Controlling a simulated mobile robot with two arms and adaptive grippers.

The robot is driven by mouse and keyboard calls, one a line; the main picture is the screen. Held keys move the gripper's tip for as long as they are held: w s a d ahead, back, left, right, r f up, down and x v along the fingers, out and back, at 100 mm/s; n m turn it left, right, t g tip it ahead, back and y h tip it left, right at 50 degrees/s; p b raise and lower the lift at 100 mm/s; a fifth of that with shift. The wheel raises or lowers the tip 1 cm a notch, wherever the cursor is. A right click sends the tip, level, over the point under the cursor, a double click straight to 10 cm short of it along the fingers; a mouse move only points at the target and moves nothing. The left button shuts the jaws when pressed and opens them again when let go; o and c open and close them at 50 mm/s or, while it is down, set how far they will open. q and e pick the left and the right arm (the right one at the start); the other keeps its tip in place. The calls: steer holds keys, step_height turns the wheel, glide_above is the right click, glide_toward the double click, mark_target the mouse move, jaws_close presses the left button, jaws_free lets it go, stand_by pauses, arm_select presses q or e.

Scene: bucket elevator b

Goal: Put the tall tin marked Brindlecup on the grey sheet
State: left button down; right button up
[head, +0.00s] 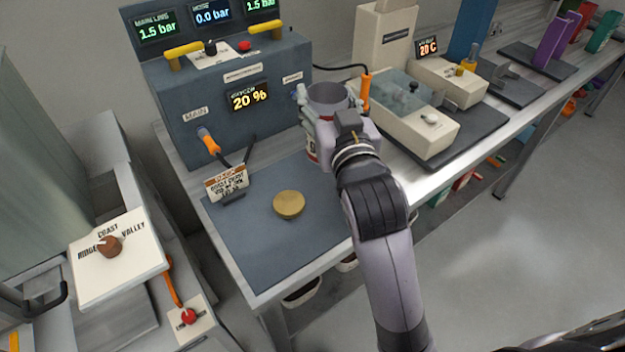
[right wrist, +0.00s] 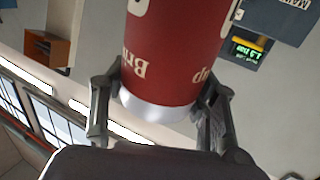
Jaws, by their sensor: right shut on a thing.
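The tall red tin (right wrist: 172,50) fills the top of the right wrist view. Part of its Brindlecup lettering shows upside down there. My right gripper (right wrist: 162,92) is shut on the tin, with one finger on each side. In the head view, the tin's grey round top (head: 331,97) stands above my right gripper (head: 322,128), which hides most of its body. The grey sheet (head: 262,245) lies on the bench to the left of my right forearm. The tin is by the sheet's back right corner; I cannot tell whether its base touches anything. My left gripper is not in view.
A cream device (head: 408,112) stands to the right. The sheet's front left is clear.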

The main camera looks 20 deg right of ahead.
step_height(320, 180, down, 17)
steer(key=b, duration=0.2)
steer(key=shift+f+b, duration=0.15)
steer(key=shift+b, duration=0.2)
steer(key=shift+f, duration=0.2)
steer(key=o, duration=1)
steer(key=shift+o, duration=0.2)
